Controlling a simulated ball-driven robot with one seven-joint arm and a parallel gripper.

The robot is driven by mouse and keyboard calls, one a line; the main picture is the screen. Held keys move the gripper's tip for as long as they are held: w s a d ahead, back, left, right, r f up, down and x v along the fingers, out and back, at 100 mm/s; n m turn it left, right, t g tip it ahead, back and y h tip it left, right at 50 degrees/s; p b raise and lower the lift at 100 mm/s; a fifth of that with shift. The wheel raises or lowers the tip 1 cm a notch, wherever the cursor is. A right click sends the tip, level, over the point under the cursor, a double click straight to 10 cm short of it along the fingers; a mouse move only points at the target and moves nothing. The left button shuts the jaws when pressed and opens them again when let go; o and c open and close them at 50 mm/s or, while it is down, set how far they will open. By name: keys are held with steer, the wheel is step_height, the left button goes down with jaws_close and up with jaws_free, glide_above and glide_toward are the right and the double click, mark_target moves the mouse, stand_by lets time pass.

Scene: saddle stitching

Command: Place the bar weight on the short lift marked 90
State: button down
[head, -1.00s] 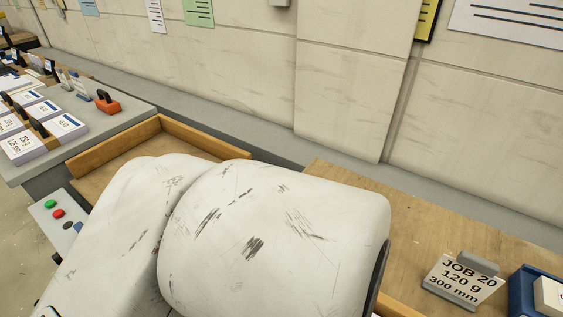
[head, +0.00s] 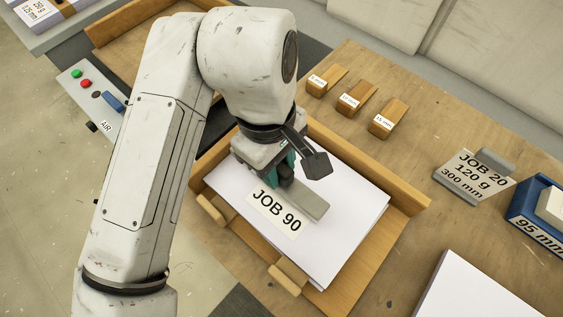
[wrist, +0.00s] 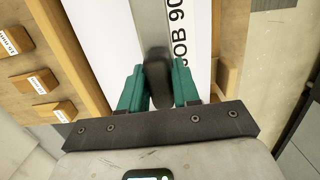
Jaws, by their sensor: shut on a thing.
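The bar weight, a flat grey bar (head: 312,206) with a dark grip (wrist: 157,78), is at the white paper stack (head: 345,195) labelled JOB 90 (head: 276,211). The stack lies in a wooden tray (head: 408,197). My gripper (head: 286,172) points down over the stack, its teal fingers (wrist: 158,84) shut on the dark grip. In the wrist view the bar (wrist: 150,22) runs away from the fingers, beside the label. I cannot tell whether the bar touches the paper or hangs just above it.
Several small wooden blocks with mm labels (head: 357,97) stand behind the tray. Another white stack (head: 466,290) is at lower right. A button panel (head: 92,98) is at left.

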steer(key=f, duration=0.2)
steer(key=shift+w+a+f+p, duration=0.2)
steer(key=shift+w+f+p, duration=0.1)
steer(key=shift+p, duration=0.05)
steer(key=shift+f, duration=0.55)
steer(key=shift+f, duration=0.1)
steer(key=c, duration=0.8)
jaws_free()
steer(key=r, duration=0.8)
steer(key=w+a+r, duration=0.1)
steer(key=r, duration=0.3)
steer(key=shift+s, duration=0.1)
